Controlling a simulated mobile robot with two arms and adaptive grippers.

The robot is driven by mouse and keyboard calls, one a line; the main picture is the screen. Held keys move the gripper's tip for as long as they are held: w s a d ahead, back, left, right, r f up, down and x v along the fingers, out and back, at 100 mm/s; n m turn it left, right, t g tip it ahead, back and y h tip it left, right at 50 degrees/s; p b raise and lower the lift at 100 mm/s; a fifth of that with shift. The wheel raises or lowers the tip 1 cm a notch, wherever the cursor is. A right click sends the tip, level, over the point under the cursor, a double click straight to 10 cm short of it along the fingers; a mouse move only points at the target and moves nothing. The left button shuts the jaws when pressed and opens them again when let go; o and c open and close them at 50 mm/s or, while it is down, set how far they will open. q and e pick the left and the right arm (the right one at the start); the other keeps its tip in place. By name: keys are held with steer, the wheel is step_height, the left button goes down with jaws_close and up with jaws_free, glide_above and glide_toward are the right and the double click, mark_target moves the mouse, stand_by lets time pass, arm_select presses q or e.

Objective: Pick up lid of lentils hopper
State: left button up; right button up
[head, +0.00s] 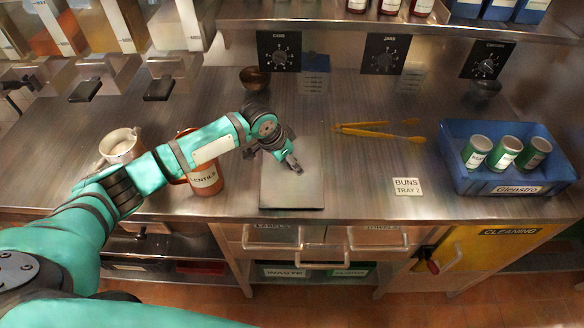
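The hopper tops and any lids are cut off by the picture's upper edge. My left gripper (294,165) is over the grey square plate (290,194) on the counter, well to the right of and below the hoppers. It holds nothing visible; its fingers look close together, but their gap is unclear. My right gripper is not in view.
An orange-brown container labelled lentils (205,182) stands partly behind my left arm, beside a pale cup (120,145). Yellow tongs (380,130), a small brown bowl (255,78) and a blue tray (515,188) with green cans are on the counter. The front centre-right is mostly clear.

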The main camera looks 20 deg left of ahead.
arm_select(q)
jaws_close()
steer(key=shift+r, duration=0.15)
